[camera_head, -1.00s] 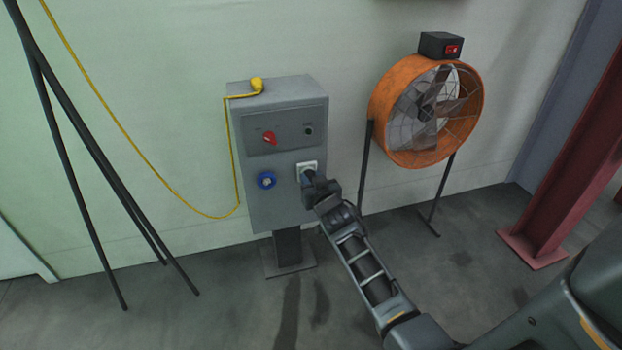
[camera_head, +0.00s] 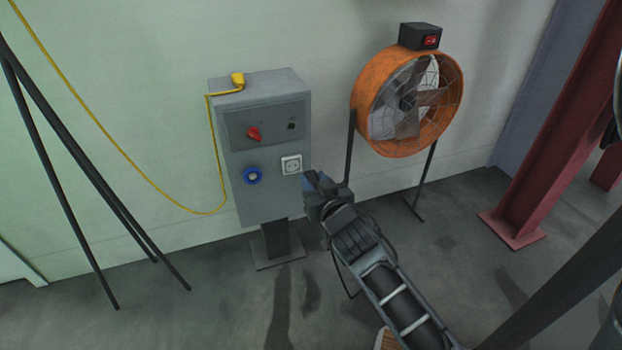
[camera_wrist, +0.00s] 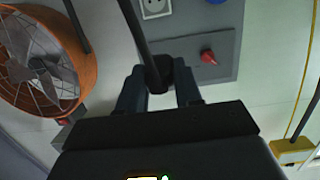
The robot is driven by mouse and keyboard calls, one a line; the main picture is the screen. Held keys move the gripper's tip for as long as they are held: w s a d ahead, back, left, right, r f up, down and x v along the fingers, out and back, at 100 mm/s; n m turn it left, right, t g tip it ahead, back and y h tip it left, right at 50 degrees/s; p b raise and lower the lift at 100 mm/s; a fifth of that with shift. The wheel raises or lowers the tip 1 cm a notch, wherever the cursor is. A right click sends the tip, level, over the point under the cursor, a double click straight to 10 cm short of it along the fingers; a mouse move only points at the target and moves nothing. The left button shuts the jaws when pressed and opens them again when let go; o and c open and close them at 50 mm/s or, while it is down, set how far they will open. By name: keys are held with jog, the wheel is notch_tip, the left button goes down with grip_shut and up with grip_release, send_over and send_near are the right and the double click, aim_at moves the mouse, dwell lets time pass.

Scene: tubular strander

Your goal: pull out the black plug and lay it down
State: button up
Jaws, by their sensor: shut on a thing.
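In the wrist view the black plug (camera_wrist: 157,88) sits between the two fingers of my gripper (camera_wrist: 160,92), with its black cable running up out of the picture. In the head view my gripper (camera_head: 312,184) is to the right of and in front of the grey control box, apart from it. The plug is hidden there by my gripper. The white socket (camera_head: 291,165) on the box front is empty; it also shows at the top of the wrist view (camera_wrist: 155,7).
The grey box (camera_head: 232,205) stands on a post and has a red knob (camera_head: 254,133) and a blue socket (camera_head: 253,176). A yellow plug (camera_head: 237,80) with cable lies on top. An orange fan (camera_head: 362,100) stands right. Bare floor lies in front.

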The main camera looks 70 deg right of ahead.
jog(key=shift+f+b+v, duration=0.15)
jog(key=shift+b+v, duration=0.1)
jog(key=shift+v, duration=0.6)
jog(key=shift+f+b+v, duration=0.1)
jog(key=shift+b+v, duration=0.1)
jog(key=shift+v, duration=0.65)
jog(key=shift+r, duration=0.1)
